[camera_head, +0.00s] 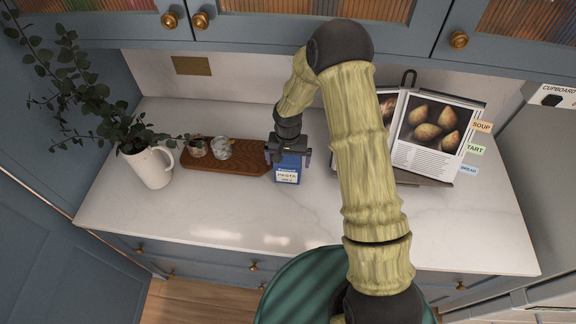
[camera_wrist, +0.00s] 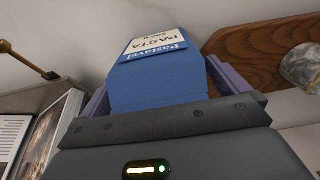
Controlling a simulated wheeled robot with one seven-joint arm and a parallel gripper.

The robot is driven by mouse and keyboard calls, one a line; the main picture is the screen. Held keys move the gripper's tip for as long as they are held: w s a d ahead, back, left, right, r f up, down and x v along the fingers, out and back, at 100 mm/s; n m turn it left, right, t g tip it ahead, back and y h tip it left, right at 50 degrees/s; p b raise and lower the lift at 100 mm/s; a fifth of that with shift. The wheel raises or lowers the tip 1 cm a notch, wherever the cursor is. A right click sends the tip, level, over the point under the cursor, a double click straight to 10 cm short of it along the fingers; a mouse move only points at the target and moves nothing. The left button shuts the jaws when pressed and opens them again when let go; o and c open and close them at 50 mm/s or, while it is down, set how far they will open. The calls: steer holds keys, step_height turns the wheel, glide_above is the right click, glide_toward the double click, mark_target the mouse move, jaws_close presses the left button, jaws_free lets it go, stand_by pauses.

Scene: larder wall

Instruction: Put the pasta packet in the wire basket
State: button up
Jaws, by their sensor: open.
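The pasta packet (camera_head: 287,170) is a blue box with a white label, standing on the white counter near its middle. It also shows in the wrist view (camera_wrist: 155,80), between the purple fingers. My gripper (camera_head: 288,156) is at the packet from above, with one finger on either side of it. The jaws are open, and whether either finger touches the packet I cannot tell. No wire basket shows in either view; part of the counter is hidden behind my arm.
A wooden board (camera_head: 222,167) with small jars (camera_head: 221,149) lies left of the packet. A white jug (camera_head: 150,168) with leafy stems stands farther left. An open cookbook (camera_head: 432,135) on a stand is at the right. The counter's front strip (camera_head: 220,215) is clear.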

steer(key=c, duration=1.4)
steer(key=shift+r, duration=0.15)
steer(key=shift+r+b, duration=0.4)
steer(key=shift+s+a+r+b, duration=0.1)
steer(key=shift+s+r+b, duration=0.1)
steer(key=shift+r+b, duration=0.35)
steer(key=shift+s+r+b, duration=0.15)
steer(key=shift+r+b, duration=0.25)
steer(key=shift+r, duration=0.15)
steer(key=s+a+b, duration=0.1)
steer(key=s+b, duration=0.1)
steer(key=s, duration=0.3)
steer(key=s+a+b, duration=0.1)
steer(key=s+b, duration=0.1)
steer(key=s, duration=0.4)
steer(key=s+a+b, duration=0.1)
steer(key=s+b, duration=0.1)
steer(key=s, duration=0.4)
steer(key=shift+a+r, duration=0.1)
steer(key=shift+r, duration=0.05)
